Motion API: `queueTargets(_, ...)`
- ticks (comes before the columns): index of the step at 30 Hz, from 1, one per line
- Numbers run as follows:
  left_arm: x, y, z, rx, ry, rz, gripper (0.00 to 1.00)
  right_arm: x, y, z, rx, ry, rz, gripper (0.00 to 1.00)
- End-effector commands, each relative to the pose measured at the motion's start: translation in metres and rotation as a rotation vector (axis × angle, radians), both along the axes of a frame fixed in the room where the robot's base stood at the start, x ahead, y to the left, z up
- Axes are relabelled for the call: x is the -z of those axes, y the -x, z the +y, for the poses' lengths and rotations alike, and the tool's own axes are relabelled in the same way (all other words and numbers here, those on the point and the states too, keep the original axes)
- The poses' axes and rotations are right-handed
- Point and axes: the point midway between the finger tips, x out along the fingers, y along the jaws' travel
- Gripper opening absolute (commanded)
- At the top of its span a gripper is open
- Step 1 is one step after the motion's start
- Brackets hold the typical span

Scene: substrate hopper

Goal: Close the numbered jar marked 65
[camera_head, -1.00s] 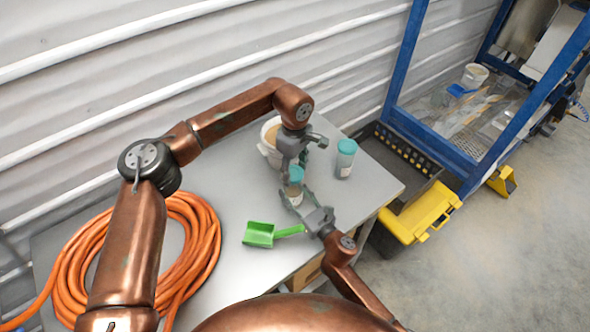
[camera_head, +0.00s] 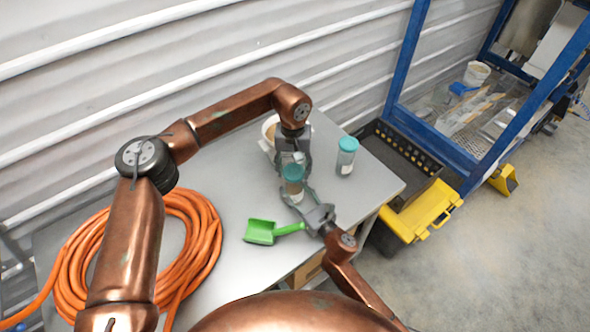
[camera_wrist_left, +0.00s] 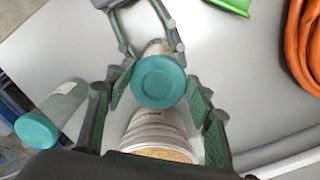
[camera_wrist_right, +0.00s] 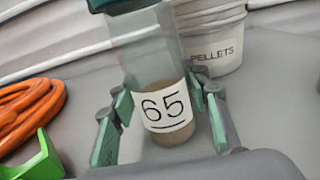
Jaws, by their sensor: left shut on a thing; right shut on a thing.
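The jar marked 65 (camera_wrist_right: 165,105) is clear with brown contents and a white label. My right gripper (camera_wrist_right: 160,115) is shut around its body; in the head view this gripper (camera_head: 303,200) comes from the front right. A teal lid (camera_head: 293,172) is at the jar's top; it also shows in the left wrist view (camera_wrist_left: 158,82) and at the top edge of the right wrist view (camera_wrist_right: 118,5). I cannot tell whether it is fully seated. My left gripper (camera_head: 292,164) reaches down from above and is shut on the lid.
A second teal-lidded jar (camera_head: 346,157) stands to the right. The PELLETS bucket (camera_wrist_right: 215,40) is behind. A green scoop (camera_head: 260,232) lies at the front, and a coiled orange hose (camera_head: 205,240) lies left. A yellow-lidded toolbox (camera_head: 425,210) is beyond the table's right edge.

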Motion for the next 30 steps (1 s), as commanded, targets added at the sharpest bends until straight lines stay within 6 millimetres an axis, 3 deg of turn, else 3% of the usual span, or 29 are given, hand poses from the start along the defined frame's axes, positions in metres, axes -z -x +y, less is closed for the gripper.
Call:
queueTargets(7, -0.0008, -0.0019, 0.0030, 0.342, 0.000, -0.003, 0.37, 0.0003, 0.0002, -0.0001, 0.000, 0.000, 0.000, 0.00)
queueTargets(19, -0.0009, -0.0024, 0.0035, 0.398, 0.001, -0.003, 0.37, 0.0005, 0.0003, -0.0001, 0.000, 0.001, 0.001, 0.00)
queueTargets(20, -0.0009, -0.0024, 0.0035, 0.397, 0.001, -0.003, 0.51, 0.0005, 0.0003, -0.0001, 0.000, 0.001, 0.001, 0.00)
queueTargets(21, -0.0009, -0.0024, 0.0035, 0.397, 0.001, -0.003, 0.54, 0.0005, 0.0003, -0.0001, 0.000, 0.001, 0.001, 0.00)
queueTargets(27, -0.0004, -0.0019, 0.0032, 0.397, 0.000, -0.002, 0.67, 0.0005, 0.0003, -0.0001, 0.000, 0.001, 0.001, 0.00)
queueTargets(30, -0.0002, -0.0016, 0.0031, 0.397, 0.000, -0.001, 0.67, 0.0005, 0.0002, -0.0001, 0.000, 0.001, 0.001, 0.00)
